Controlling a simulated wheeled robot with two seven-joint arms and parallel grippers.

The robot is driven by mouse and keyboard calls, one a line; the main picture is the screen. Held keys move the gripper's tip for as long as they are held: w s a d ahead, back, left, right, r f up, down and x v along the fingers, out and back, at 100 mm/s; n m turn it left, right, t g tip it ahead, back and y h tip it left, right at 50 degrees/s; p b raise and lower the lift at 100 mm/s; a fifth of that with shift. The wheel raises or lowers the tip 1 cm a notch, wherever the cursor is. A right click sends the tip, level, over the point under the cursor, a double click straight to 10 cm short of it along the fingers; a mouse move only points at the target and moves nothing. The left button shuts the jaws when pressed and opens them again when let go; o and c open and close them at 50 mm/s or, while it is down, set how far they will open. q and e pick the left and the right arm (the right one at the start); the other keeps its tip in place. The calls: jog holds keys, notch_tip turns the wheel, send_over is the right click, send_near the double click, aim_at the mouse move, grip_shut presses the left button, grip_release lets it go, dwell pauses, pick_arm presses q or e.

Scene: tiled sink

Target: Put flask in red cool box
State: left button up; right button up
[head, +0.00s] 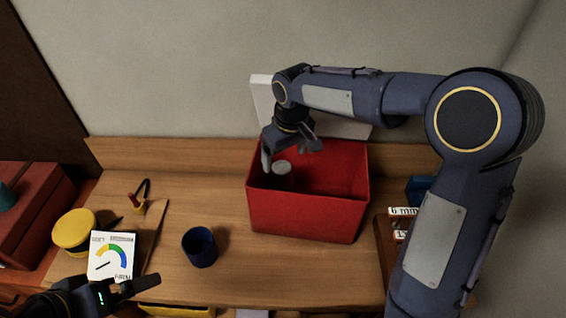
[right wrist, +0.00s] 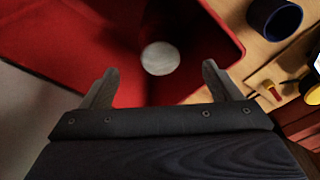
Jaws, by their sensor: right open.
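The red cool box (head: 305,213) stands open on the wooden bench, its white lid (head: 262,97) raised at the back. The flask (head: 282,168) is inside the box toward its left side; only its pale round top shows clearly. In the right wrist view the flask's top (right wrist: 160,58) lies ahead of the fingers, apart from them. My right gripper (head: 290,158) is over the box's left part, open and empty; its spread fingers also show in the right wrist view (right wrist: 160,85). My left gripper (head: 135,290) is at the bottom left, away from the box; its jaw opening is unclear.
A blue cup (head: 200,247) stands left of the box. A dial card (head: 112,256), a yellow round container (head: 74,231) and a small red-handled tool (head: 136,204) are further left. A labelled wooden rack (head: 385,250) is close on the right. Bench between cup and box is clear.

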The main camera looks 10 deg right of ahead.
jog(key=shift+s+d+r, duration=0.1)
jog(key=shift+s+r, duration=0.1)
jog(key=shift+r, duration=0.8)
jog(key=s+d+r+m+t+y, duration=0.1)
jog(key=s+d+r+m, duration=0.1)
jog(key=s+d, duration=0.35)
jog(key=s+d+r+m+t+y, duration=0.1)
jog(key=s+d+r, duration=0.1)
jog(key=s, duration=0.7)
jog(key=s+a+f+m+t+y, duration=0.1)
jog(key=s+f+m+t, duration=0.1)
jog(key=s, duration=0.9)
jog(key=shift+s+f+m, duration=0.25)
jog(key=shift+f+m, duration=0.35)
jog(key=shift+f, duration=0.25)
